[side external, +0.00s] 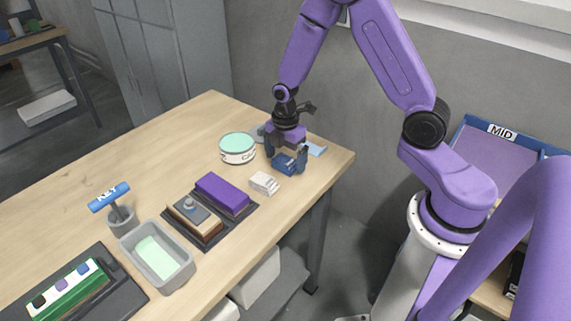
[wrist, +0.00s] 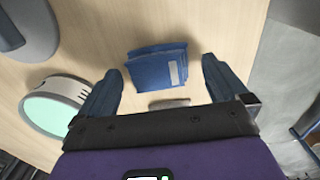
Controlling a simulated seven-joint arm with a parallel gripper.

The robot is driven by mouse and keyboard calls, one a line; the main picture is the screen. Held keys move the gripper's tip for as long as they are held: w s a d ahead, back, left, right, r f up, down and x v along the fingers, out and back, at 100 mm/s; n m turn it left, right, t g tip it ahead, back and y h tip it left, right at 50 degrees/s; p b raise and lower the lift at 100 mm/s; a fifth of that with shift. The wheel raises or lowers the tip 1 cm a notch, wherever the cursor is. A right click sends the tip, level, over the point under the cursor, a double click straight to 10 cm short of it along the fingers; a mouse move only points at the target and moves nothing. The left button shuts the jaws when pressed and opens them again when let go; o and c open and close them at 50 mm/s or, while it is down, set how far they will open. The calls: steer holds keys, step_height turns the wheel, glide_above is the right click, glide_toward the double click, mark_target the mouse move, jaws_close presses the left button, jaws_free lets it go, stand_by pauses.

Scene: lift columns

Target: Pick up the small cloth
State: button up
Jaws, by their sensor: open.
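A small folded blue cloth (wrist: 150,68) with a pale label lies flat on the table in the wrist view. It sits just beyond my fingertips, roughly centred between them. My gripper (side external: 287,160) is low over the table near its far right corner in the side view. In the wrist view, my gripper (wrist: 162,88) shows its two blue fingers spread apart, with nothing held between them. In the side view, a light blue flat piece (side external: 317,150) lies right beside my gripper; I cannot tell whether it is the same cloth.
A mint-lidded tin (side external: 237,149) stands close left of my gripper. A small white block (side external: 264,183) lies in front. The table's right edge is near.

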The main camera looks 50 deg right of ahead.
steer(key=shift+f, duration=0.55)
steer(key=c, duration=1.1)
steer(key=shift+o, duration=0.2)
steer(key=shift+r, duration=0.1)
